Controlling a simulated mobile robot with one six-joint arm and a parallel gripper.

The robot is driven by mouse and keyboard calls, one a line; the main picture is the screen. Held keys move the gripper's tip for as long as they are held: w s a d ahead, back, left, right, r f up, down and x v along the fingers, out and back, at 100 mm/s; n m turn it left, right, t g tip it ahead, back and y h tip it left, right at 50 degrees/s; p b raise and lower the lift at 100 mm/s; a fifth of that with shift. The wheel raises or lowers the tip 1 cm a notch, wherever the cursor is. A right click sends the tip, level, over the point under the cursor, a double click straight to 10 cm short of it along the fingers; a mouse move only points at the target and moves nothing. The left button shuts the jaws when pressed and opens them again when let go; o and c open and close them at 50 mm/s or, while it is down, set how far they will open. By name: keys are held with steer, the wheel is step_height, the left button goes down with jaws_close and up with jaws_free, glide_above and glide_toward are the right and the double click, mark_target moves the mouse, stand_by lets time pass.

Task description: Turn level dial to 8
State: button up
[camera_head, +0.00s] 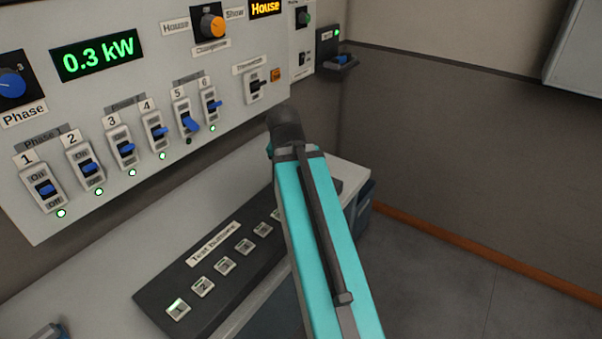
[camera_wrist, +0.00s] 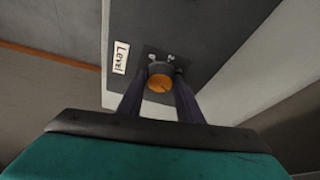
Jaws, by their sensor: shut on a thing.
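The level dial (camera_wrist: 159,78) is an orange-topped round knob on a dark plate in the wrist view. A white "Level" label (camera_wrist: 121,57) sits to its left. My gripper (camera_wrist: 160,88) has one dark finger on each side of the knob and is shut on it. Small pale marks show above the knob, but they are too small to read, so I cannot tell the number it points to. In the head view, my turquoise arm crosses the middle; the level dial and my fingers do not show there.
In the head view, a wall panel (camera_head: 225,75) at left carries several numbered blue switches, an orange-topped dial (camera_head: 213,27) and a "0.3 kW" display (camera_head: 98,56). A dark strip of test buttons (camera_head: 160,290) lies below, beside my arm. The floor at right is clear.

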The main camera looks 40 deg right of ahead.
steer(key=m, duration=0.1)
steer(key=m+g+p, duration=0.1)
steer(key=m, duration=0.1)
steer(key=m+g+p, duration=0.1)
steer(key=m, duration=0.1)
steer(key=shift+w, duration=0.25)
steer(key=shift+m+g+p, duration=0.65)
steer(key=shift+m+g, duration=0.15)
steer(key=shift+m, duration=1.4)
steer(key=shift+f, duration=0.1)
steer(key=o, duration=1)
steer(key=shift+o, duration=0.2)
steer(key=shift+w+a, duration=0.1)
steer(key=v, duration=1.4)
steer(key=shift+b, duration=0.45)
